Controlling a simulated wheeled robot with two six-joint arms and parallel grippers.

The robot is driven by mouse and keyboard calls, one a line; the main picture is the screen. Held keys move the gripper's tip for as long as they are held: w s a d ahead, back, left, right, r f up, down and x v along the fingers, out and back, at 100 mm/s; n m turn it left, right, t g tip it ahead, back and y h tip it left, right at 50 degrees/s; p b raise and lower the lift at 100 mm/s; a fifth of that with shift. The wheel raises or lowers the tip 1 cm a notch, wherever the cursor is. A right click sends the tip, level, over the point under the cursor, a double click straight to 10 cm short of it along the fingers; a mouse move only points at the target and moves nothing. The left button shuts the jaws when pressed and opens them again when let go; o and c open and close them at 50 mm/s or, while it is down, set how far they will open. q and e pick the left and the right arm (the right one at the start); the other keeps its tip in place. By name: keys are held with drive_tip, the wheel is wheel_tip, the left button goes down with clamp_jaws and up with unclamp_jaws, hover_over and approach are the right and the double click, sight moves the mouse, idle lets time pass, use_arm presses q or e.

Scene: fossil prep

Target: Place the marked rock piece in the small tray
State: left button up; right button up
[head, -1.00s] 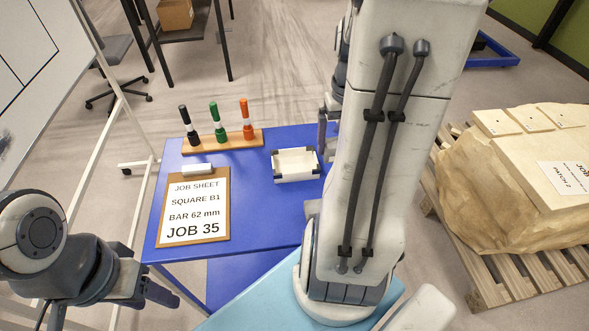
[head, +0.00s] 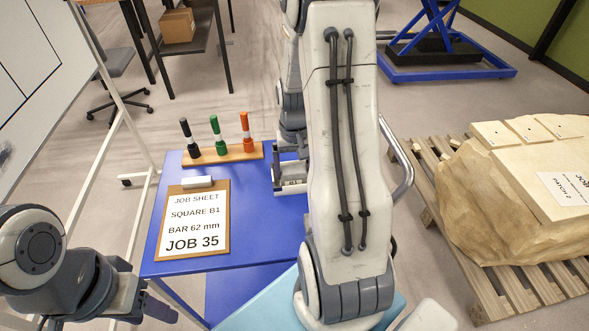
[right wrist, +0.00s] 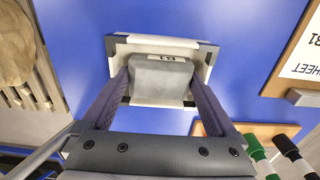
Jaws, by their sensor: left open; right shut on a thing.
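The marked rock piece (right wrist: 160,78) is a grey block with "B1" on its face in the right wrist view. My right gripper (right wrist: 160,88) is shut on it, one finger on each side. The small white tray (right wrist: 150,41) with dark corners lies behind the piece there. The piece is within the tray's outline; I cannot tell whether it touches the tray floor. In the head view the tray (head: 279,188) is partly hidden by my right arm and gripper (head: 290,172). My left gripper (head: 160,302) is open and empty at the lower left.
A large pale rock block (head: 500,200) sits on a pallet to the right. The table's front middle is clear.

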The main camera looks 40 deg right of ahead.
drive_tip(key=shift+f, duration=0.2)
drive_tip(key=o, duration=1.4)
